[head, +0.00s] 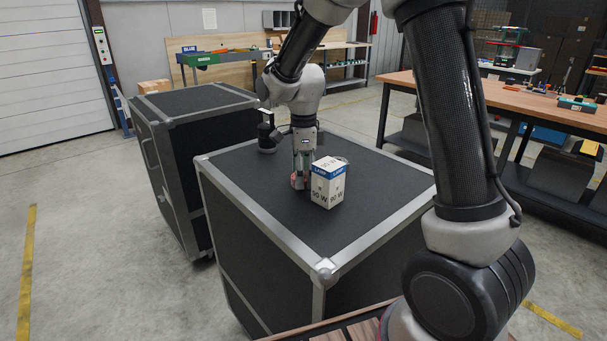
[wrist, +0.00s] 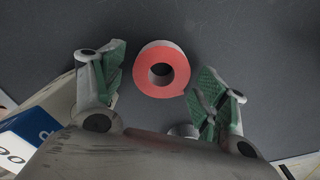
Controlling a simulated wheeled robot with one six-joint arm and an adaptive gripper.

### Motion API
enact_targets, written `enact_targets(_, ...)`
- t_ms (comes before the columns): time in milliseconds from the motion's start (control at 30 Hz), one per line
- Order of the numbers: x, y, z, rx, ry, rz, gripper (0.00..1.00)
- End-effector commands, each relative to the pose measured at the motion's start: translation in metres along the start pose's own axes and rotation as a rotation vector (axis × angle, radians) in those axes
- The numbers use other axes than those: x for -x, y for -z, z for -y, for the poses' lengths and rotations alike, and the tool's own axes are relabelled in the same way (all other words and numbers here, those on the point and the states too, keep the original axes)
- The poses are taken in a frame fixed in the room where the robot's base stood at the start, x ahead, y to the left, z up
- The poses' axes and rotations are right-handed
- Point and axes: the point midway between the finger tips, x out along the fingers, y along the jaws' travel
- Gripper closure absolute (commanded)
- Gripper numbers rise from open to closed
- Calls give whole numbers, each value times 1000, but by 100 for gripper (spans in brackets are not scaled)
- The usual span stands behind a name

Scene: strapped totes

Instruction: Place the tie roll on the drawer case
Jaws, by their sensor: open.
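The tie roll is a red ring with a dark hole, lying flat on a dark surface in the wrist view (wrist: 144,80). In the head view its red edge (head: 297,182) shows low beside the lamp box, partly hidden by my gripper. My gripper (head: 303,174) points down over the black case top. In the wrist view my gripper (wrist: 162,82) is open, with one green-padded finger on each side of the roll and a gap to it. I cannot tell whether the fingertips reach down to its height. I cannot make out with certainty which thing is the drawer case.
A white and blue lamp box (head: 328,184) stands right beside my gripper on the strapped black case (head: 250,195). Another black case (head: 190,101) stands to the left. A wooden workbench (head: 510,104) with tools is at right. The floor at left is clear.

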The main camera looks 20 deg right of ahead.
Motion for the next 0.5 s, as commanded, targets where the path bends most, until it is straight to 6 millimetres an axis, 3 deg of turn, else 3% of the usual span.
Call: enact_targets(500,101,0,1,0,4,2,27)
